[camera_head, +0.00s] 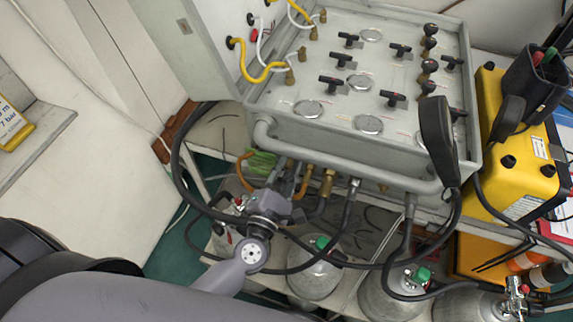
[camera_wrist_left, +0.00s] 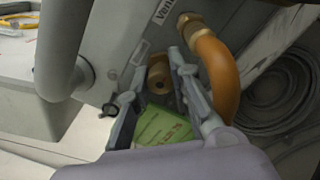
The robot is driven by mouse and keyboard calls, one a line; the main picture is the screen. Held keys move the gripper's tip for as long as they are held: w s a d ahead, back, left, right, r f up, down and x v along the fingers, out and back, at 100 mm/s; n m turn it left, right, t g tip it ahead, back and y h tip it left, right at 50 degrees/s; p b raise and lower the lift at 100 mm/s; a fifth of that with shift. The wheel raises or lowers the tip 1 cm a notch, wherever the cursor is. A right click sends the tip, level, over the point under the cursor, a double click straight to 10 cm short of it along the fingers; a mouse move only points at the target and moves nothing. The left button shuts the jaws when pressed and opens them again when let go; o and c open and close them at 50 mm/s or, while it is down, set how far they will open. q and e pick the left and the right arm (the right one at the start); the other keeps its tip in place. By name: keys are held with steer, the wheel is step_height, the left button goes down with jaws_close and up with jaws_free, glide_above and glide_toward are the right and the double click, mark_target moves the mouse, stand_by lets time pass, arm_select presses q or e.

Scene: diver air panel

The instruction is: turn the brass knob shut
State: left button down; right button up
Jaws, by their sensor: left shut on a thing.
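The brass knob (camera_wrist_left: 159,76) sits on the underside of the grey panel box, between my left gripper's fingers in the left wrist view. My left gripper (camera_wrist_left: 157,68) is shut on it, one finger on each side. In the head view my left gripper (camera_head: 292,178) reaches up under the front edge of the panel box (camera_head: 350,150), among hoses and fittings. I cannot make out the knob in the head view. How far the knob is turned cannot be told. My right gripper is not in view.
An orange hose (camera_wrist_left: 220,72) curves close beside the right finger. A green tag (camera_wrist_left: 165,130) hangs below the knob; it also shows in the head view (camera_head: 262,163). Black hoses (camera_head: 345,225) and gas cylinders (camera_head: 315,277) crowd the space below. A yellow case (camera_head: 515,150) stands right.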

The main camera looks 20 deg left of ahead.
arm_select(q)
steer(key=c, duration=1.7)
jaws_free()
steer(key=s, duration=1.2)
steer(key=shift+a+f, duration=0.15)
